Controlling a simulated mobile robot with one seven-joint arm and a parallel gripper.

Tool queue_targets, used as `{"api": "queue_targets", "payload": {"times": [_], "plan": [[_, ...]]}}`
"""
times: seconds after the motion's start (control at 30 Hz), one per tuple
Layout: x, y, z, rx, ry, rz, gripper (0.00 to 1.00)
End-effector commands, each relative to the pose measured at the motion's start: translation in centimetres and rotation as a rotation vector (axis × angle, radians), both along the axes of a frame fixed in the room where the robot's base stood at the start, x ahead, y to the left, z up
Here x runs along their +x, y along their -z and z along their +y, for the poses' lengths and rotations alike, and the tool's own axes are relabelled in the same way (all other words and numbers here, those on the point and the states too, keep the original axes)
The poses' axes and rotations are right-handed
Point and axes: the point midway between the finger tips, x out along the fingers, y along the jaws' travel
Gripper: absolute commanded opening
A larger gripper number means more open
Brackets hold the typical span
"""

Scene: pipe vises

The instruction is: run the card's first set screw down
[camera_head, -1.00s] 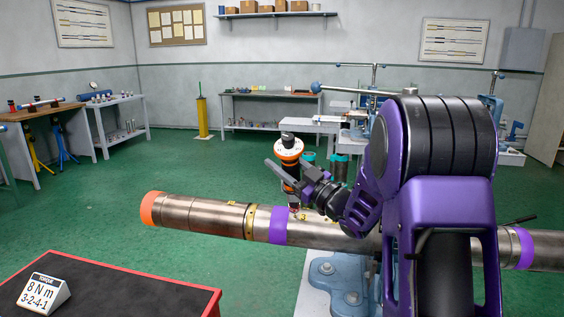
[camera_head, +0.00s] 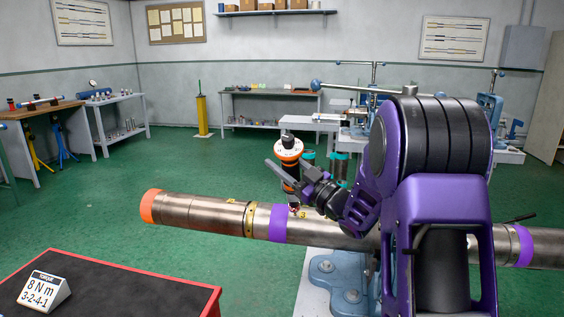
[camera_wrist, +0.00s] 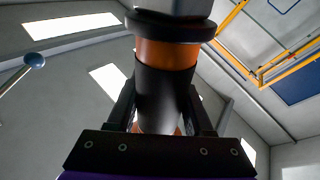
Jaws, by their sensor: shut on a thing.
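The torque card (camera_head: 44,290) stands on the dark bench at lower left and reads 8 N m, 3-2-4-1. My gripper (camera_head: 288,178) is shut on an orange, black and white torque driver (camera_head: 288,148). The driver (camera_wrist: 163,90) also shows between the fingers in the wrist view. It is upright over the steel pipe (camera_head: 340,234), its lower end close to a small yellow number tag (camera_head: 302,214) right of the left purple band. The tag's number is too small to read surely. The screw under the driver is hidden, so I cannot tell if the tip is seated.
The red-edged bench (camera_head: 150,285) is clear beside the card. My arm hides the pipe's right-centre part.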

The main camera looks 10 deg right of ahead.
Motion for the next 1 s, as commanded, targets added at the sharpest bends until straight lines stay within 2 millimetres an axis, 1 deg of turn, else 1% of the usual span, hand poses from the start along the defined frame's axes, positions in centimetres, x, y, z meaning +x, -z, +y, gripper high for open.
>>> {"api": "queue_targets", "payload": {"times": [0.03,1.0], "plan": [[0.02,-0.22,-0.01,0.001,0.0,-0.006,0.0],[0.32,0.66,-0.14,0.001,0.001,-0.001,0.0]]}}
